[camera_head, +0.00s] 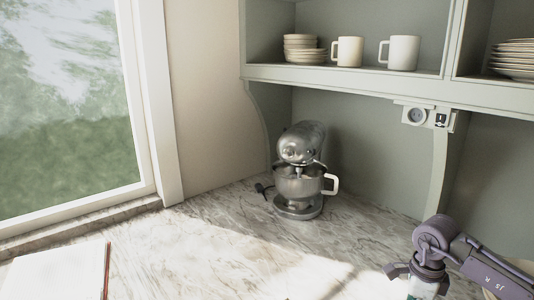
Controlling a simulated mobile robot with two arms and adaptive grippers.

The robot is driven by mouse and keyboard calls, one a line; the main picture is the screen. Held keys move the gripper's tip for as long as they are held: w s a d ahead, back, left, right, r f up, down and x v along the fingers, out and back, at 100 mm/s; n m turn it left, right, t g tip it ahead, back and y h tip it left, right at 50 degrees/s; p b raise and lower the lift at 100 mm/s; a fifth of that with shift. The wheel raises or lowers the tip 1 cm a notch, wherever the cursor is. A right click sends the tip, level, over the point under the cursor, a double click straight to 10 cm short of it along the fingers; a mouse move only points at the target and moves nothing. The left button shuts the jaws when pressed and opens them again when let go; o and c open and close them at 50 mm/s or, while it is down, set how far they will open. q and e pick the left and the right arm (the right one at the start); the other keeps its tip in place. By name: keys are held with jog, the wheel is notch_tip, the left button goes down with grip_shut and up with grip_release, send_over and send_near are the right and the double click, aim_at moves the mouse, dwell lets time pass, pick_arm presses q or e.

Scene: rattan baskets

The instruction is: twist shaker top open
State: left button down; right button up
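My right gripper (422,276) is at the lower right, pointing down, with its arm coming in from the right edge. Its fingers are on either side of a pale, see-through object (423,289) with some green low on it, which may be the shaker. The bottom frame edge cuts this object off, and the gripper covers its top. I cannot tell whether the fingers press on it. My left gripper is not in view.
A silver stand mixer (299,172) with a bowl stands on the marble counter (220,240) in the back corner. A shelf (350,78) above holds mugs and stacked plates. An open book or paper (55,275) lies at the lower left. The middle counter is clear.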

jog(key=shift+r, duration=0.15)
jog(key=shift+r+p, duration=2.05)
jog(key=shift+r, duration=1.4)
